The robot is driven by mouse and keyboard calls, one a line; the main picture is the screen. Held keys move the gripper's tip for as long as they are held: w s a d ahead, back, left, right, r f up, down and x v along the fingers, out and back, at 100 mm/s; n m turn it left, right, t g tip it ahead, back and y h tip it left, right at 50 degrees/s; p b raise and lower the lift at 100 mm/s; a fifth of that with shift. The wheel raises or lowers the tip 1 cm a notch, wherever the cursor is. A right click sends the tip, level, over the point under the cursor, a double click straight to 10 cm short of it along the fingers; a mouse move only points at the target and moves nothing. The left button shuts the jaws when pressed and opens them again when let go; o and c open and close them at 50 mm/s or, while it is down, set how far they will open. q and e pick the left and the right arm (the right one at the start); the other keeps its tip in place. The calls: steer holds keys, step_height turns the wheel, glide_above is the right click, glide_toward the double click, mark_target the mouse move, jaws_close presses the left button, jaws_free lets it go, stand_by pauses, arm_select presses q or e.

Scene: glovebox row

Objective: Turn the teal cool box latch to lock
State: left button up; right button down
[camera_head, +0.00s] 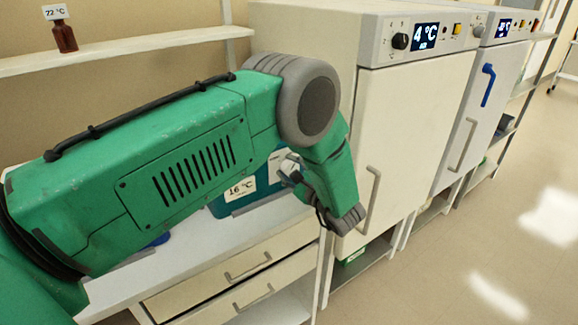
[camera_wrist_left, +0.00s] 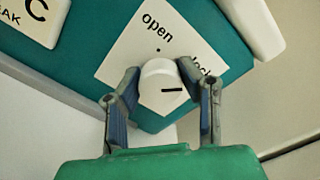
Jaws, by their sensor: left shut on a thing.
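The teal cool box (camera_head: 218,207) sits on the white bench, largely hidden behind my left arm in the head view; its "16 °C" label shows. In the left wrist view the teal box (camera_wrist_left: 232,52) carries a white plate (camera_wrist_left: 125,62) reading "open" and, partly covered by a finger, "lock". On the plate is a round white latch knob (camera_wrist_left: 158,92); its black line points right in the picture, away from "open". My left gripper (camera_wrist_left: 160,76) is shut on the knob, one finger on each side. My right gripper is in neither view.
A white cabinet (camera_head: 408,130) reading 4 °C, with a grey handle, stands close right of my arm. Another cabinet (camera_head: 487,100) with a blue latch is beyond it. Drawers (camera_head: 232,270) lie below the bench. A brown bottle (camera_head: 65,38) stands on the shelf. Floor at right is clear.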

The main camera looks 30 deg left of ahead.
arm_select(q)
steer(key=shift+s+f+m, duration=0.15)
steer(key=shift+f+m, duration=0.1)
steer(key=shift+m, duration=0.55)
steer(key=shift+f, duration=0.1)
steer(key=o, duration=1.1)
steer(key=shift+o, duration=0.2)
steer(key=shift+d, duration=0.2)
steer(key=v, duration=1.1)
steer(key=shift+d, duration=0.35)
steer(key=shift+a, duration=0.1)
